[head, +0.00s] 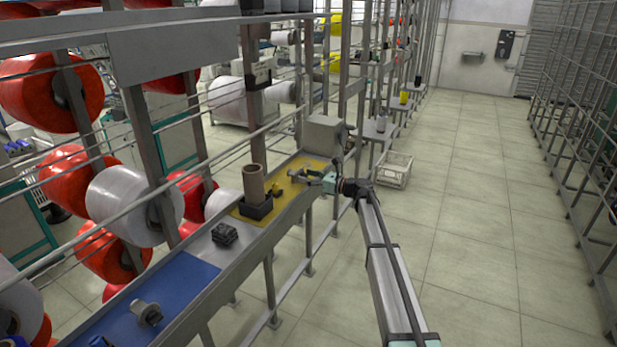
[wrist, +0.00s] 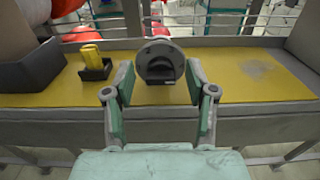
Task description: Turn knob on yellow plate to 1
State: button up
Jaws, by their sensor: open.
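The yellow plate (wrist: 240,82) lies on the long metal shelf in front of my gripper, and it also shows in the head view (head: 238,212). The round dark grey knob (wrist: 160,62) stands on the plate, its face toward the wrist camera. A dark grip bar crosses the middle of its face. My gripper (wrist: 158,78) is open, with one finger at each side of the knob. I cannot tell whether the fingers touch it. The numbers on the knob are too small to read.
Left of the knob are a small black holder with yellow pieces (wrist: 94,65) and a large dark block (wrist: 30,70). A brown tube (head: 253,183) stands in a black base. A grey box (head: 322,134) stands beyond the plate. The blue plate (head: 180,285) is nearer.

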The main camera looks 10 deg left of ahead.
grip_shut()
